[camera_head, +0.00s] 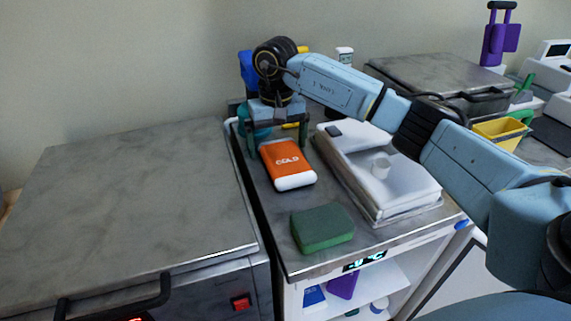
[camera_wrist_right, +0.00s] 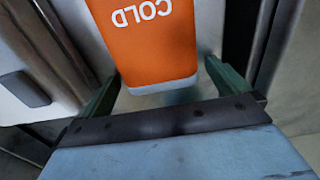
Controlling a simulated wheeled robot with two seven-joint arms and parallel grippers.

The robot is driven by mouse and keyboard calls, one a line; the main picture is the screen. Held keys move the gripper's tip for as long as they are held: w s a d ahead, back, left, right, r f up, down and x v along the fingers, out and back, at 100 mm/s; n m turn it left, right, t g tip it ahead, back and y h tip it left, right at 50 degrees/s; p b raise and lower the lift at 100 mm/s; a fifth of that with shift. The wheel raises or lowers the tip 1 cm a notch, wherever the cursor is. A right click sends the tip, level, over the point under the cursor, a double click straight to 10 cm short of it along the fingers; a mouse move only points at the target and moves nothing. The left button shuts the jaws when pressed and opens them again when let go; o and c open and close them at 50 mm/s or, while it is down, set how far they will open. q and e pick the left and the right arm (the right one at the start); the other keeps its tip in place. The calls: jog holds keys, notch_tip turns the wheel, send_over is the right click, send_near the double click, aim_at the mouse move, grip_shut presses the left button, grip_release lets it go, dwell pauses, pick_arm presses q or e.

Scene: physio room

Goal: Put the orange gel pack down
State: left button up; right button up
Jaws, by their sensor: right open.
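The orange gel pack (camera_head: 287,158) has a white end and the word COLD on it. It appears to lie on the metal-topped cart (camera_head: 268,218), left of the white box. My right gripper (camera_head: 277,147) is open at the pack's far end, one finger to each side. In the right wrist view the pack (camera_wrist_right: 150,45) lies between and beyond the open fingers (camera_wrist_right: 162,72), with gaps on both sides. Its far part is cut off by the frame there. My left gripper is not in view.
A green block (camera_head: 321,228) sits at the cart's front. A white box with a clear tray (camera_head: 400,200) stands right of the pack. A blue item (camera_head: 247,70) and a white bottle (camera_head: 344,55) are behind my gripper. The grey worktop (camera_head: 130,205) at left is bare.

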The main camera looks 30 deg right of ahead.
jog(key=c, duration=1.3)
jog(key=shift+o, duration=0.2)
jog(key=shift+r, duration=0.5)
jog(key=r, duration=0.2)
jog(key=r+p, duration=0.1)
jog(key=r, duration=0.1)
jog(key=r+p, duration=0.1)
jog(key=r, duration=0.1)
jog(key=shift+s+r, duration=0.15)
jog(key=shift+s, duration=0.15)
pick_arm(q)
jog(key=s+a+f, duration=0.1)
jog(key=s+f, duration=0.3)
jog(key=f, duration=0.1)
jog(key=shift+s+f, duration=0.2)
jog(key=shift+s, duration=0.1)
pick_arm(e)
jog(key=s+a, duration=0.4)
jog(key=s, duration=1.3)
